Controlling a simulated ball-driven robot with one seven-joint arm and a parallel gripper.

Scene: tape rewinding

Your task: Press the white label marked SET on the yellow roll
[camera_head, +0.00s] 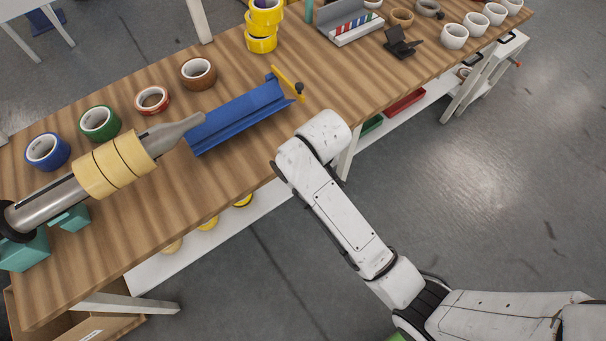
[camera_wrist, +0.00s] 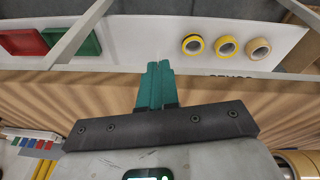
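A pale yellow roll (camera_head: 115,165) with dark bands sits around a tilted metal spindle on the left of the table in the head view. Part of a yellowish roll (camera_wrist: 303,163) shows at the lower right edge of the wrist view. I cannot make out a white label or the word SET in either view. My gripper (camera_wrist: 155,84) shows its teal fingers side by side and together in the wrist view, with nothing seen between them. In the head view the gripper is hidden behind my white arm, right of the roll and apart from it.
A blue trough (camera_head: 238,117) with a yellow bar lies between the roll and my arm. Blue (camera_head: 47,151), green (camera_head: 99,123), red (camera_head: 152,99) and brown (camera_head: 198,73) tapes stand behind. Yellow tapes (camera_head: 262,43) are stacked farther back. The table front (camera_head: 150,235) is clear.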

